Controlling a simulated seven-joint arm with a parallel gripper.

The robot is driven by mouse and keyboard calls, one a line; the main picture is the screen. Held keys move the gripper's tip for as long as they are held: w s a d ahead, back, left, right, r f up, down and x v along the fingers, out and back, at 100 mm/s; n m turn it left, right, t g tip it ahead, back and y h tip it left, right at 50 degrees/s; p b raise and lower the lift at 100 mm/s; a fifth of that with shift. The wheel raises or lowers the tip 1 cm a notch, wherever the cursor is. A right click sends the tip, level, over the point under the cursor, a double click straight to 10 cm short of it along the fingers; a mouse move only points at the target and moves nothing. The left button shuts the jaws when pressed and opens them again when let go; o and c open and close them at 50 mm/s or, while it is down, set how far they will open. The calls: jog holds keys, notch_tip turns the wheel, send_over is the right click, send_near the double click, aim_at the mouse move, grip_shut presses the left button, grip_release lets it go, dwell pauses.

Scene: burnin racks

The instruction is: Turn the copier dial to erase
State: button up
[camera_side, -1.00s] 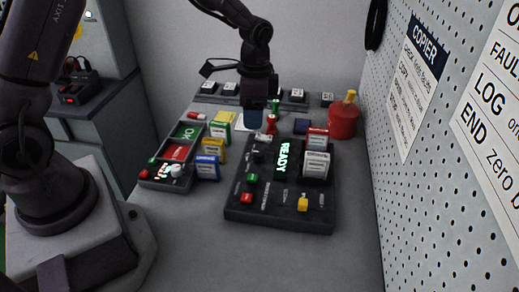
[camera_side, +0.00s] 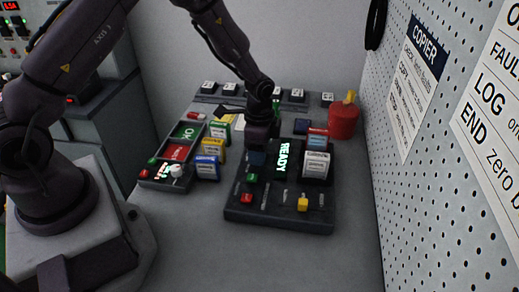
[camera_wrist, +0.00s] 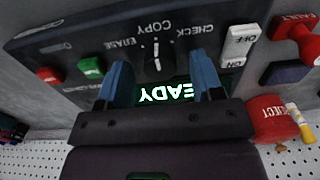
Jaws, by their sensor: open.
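The copier (camera_side: 285,215) is a dark panel on the bench. Its black dial (camera_wrist: 156,66) shows in the wrist view, below an arc of labels reading ERASE, COPY and CHECK. A white mark on the dial points toward COPY. My gripper (camera_wrist: 161,72) is open, with one blue finger on each side of the dial; whether they touch it I cannot tell. In the side view my gripper (camera_side: 258,157) is low over the copier's far left part and hides the dial. The lit READY display (camera_side: 283,156) is right beside it.
Green (camera_side: 252,178) and red (camera_side: 246,198) buttons and a yellow switch (camera_side: 303,204) are on the copier. Upright cartridges (camera_side: 316,163) stand at its right. A red canister (camera_side: 344,121) is behind, and a tray (camera_side: 165,183) is left. A pegboard wall bounds the right.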

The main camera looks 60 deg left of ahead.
jog(key=shift+f, duration=0.3)
jog(key=c, duration=0.9)
jog(key=n, duration=0.4)
jog(key=shift+n, duration=0.3)
jog(key=n, duration=0.4)
jog(key=shift+n, duration=0.3)
